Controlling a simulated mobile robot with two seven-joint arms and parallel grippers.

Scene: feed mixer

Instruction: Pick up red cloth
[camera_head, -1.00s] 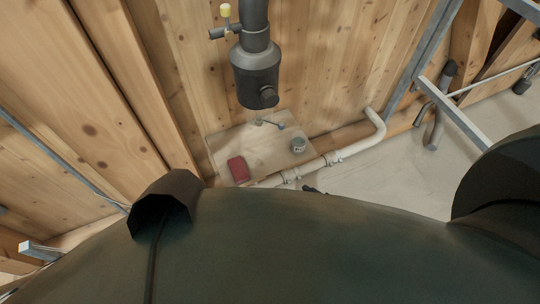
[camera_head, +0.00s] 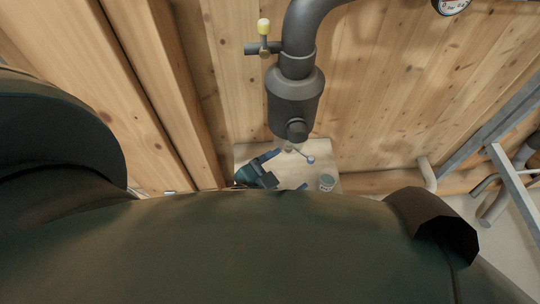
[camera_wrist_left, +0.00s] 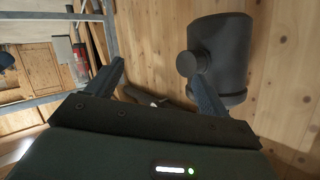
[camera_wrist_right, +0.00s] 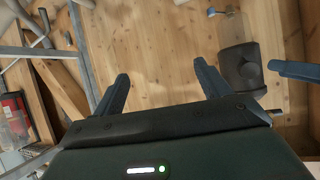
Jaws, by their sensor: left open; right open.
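The red cloth does not show in any view now; my left gripper and my body cover part of the shelf where it lay. The small wooden shelf (camera_head: 325,163) is below the grey pipe. My left gripper (camera_head: 281,169) is over the left part of this shelf, and also shows in the left wrist view (camera_wrist_left: 157,72), open, with nothing seen between its fingers. My right gripper (camera_wrist_right: 161,70) shows open and empty in the right wrist view. A blue finger, seemingly of my other gripper, shows at that view's right edge.
A thick grey pipe with a drum-like end (camera_head: 294,103) and a yellow-tipped valve (camera_head: 263,40) hangs above the shelf. A small jar (camera_head: 326,182) and a metal bar with blue ends (camera_head: 301,154) are on the shelf. Metal rails (camera_head: 500,125) stand at right.

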